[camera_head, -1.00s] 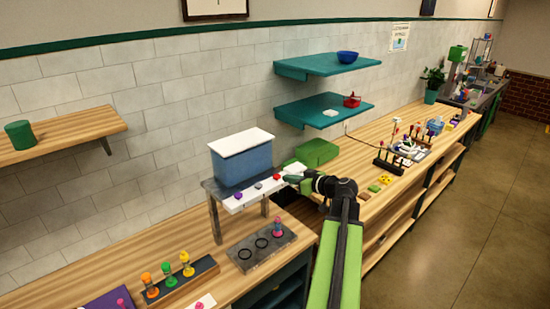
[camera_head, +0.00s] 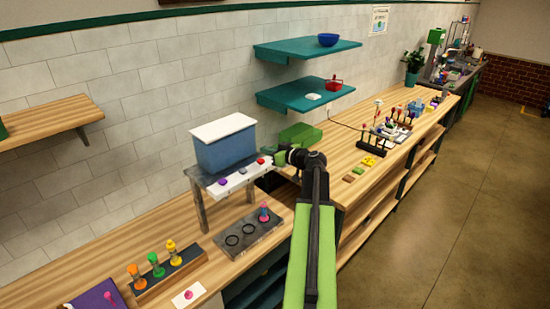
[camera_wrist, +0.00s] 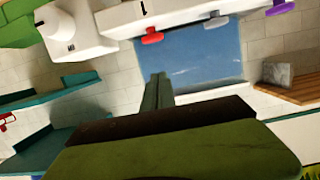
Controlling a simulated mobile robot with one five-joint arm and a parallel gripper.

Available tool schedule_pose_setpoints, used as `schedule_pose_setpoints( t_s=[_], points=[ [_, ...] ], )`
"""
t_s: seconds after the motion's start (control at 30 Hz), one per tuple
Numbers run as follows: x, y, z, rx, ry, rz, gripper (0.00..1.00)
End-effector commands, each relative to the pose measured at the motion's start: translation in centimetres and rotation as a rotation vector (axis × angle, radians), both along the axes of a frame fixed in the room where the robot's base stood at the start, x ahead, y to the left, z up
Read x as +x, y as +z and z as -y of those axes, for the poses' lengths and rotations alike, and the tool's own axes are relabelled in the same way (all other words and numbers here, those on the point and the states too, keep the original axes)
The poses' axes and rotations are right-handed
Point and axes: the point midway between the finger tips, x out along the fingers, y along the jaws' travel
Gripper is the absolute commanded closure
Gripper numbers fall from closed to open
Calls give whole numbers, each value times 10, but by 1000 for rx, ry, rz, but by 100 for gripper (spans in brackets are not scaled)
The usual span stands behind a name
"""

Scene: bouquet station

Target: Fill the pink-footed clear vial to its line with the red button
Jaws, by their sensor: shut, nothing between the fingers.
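The red button (camera_head: 261,161) is at the right end of a white strip on the front of the dispenser, beside a grey and a purple button. It also shows in the wrist view (camera_wrist: 152,36). My gripper (camera_head: 272,157) is by the red button, close to its right side; contact cannot be told. In the wrist view my gripper's fingers (camera_wrist: 158,90) are together and empty, below the red button. The small vial (camera_head: 264,212) stands upright at the right end of the grey ringed tray (camera_head: 248,237), below the dispenser. Its foot colour, line and level are too small to read.
The dispenser's blue tank (camera_head: 225,150) has a white lid and stands on a grey stand. A rack with orange, green and yellow vials (camera_head: 170,272) is at front left. Teal shelves (camera_head: 300,92) hang behind. A green box (camera_head: 300,135) lies right of the tank.

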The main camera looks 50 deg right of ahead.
Motion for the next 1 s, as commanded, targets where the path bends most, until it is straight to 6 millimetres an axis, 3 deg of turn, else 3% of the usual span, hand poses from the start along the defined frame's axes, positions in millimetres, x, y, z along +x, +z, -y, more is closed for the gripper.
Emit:
schedule_pose_setpoints(
  t_s=[0.03, 0.1, 0.23, 0.73, 1.0],
  points=[
    [12, -5, 2, 0, 3, 0, 100],
    [10, -24, 1, 0, 0, 0, 100],
    [10, -38, 0, 1, 0, 0, 100],
    [9, -43, 1, 1, -1, 0, 100],
    [8, -69, 1, -2, 0, -4, 100]
  ],
)
